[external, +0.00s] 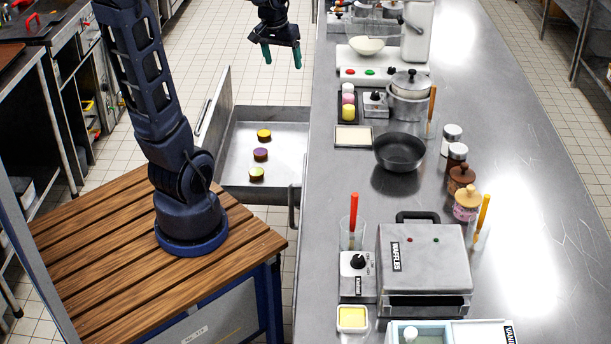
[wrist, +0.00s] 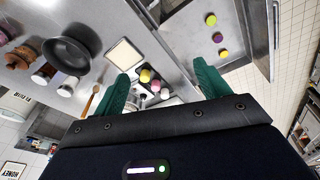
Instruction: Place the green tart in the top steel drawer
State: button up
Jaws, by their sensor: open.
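The green tart (external: 256,174) lies inside an open steel drawer (external: 232,187), at the near end of a row of three tarts. It also shows in the wrist view (wrist: 211,20), farthest of the three from my fingers. The drawer juts out to the left of the counter; I cannot tell whether it is the top one. My gripper (external: 282,56) is open and empty, above and beyond the drawer's far side, well away from the green tart.
A purple tart (external: 260,154) and a yellow tart (external: 264,134) share the drawer. The steel counter (external: 335,175) to the right holds a black pan (external: 400,152), a waffle maker (external: 423,262), a pot (external: 409,105) and several jars. Tiled floor lies beyond the drawer.

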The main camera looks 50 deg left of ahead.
jog(key=s+d+r+m+t, duration=0.1)
jog(key=s+d+m, duration=0.1)
jog(key=s, duration=0.5)
jog(key=s+d+r+m+t, duration=0.1)
jog(key=s+d+r+m, duration=0.1)
jog(key=s+d, duration=0.3)
jog(key=s, duration=0.3)
